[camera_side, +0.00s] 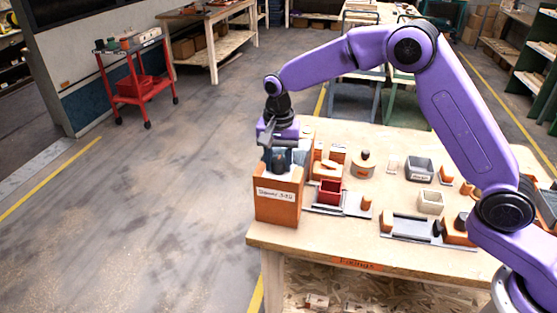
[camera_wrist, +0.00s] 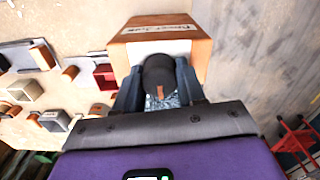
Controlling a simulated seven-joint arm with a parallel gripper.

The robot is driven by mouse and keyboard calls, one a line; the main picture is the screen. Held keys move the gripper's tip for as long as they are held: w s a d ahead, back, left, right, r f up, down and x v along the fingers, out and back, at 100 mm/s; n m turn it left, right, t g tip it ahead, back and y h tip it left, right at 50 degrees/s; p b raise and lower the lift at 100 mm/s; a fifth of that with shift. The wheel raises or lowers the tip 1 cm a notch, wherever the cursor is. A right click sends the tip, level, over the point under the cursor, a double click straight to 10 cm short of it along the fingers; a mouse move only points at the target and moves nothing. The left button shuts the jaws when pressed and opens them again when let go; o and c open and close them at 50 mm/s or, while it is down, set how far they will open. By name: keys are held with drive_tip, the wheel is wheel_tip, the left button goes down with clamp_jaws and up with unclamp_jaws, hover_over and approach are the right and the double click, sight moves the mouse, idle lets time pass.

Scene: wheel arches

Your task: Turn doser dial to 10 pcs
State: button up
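The doser is an orange box (camera_side: 277,207) with a white label, standing at the near left corner of the workbench. It also shows in the wrist view (camera_wrist: 203,47), with a pale top face. Its dial, a dark round knob (camera_wrist: 158,68) with an orange pointer mark, sits on that face. The pointer is toward my gripper's side in the wrist view. My gripper (camera_wrist: 159,80) is over the box, one finger on each side of the knob. The fingers look very near or touching it; I cannot tell if they grip. Any scale marks or the 10 pcs mark are not readable.
The workbench (camera_side: 350,247) holds a red bin (camera_side: 329,190), a dark grey bin (camera_side: 419,168), a beige bin (camera_side: 430,202) and metal trays with orange blocks right of the doser. Open floor lies left of the bench. A red cart (camera_side: 135,85) stands farther back.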

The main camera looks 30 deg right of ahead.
sight(279, 160)
drive_tip(key=shift+n, duration=0.4)
drive_tip(key=n, duration=0.5)
drive_tip(key=shift+n, duration=0.3)
drive_tip(key=n, duration=0.5)
drive_tip(key=shift+n, duration=0.3)
idle(0.3)
drive_tip(key=o, duration=1)
drive_tip(key=shift+o, duration=0.2)
drive_tip(key=shift+r, duration=0.1)
wheel_tip(279, 160, up, 17)
drive_tip(key=shift+r, duration=0.15)
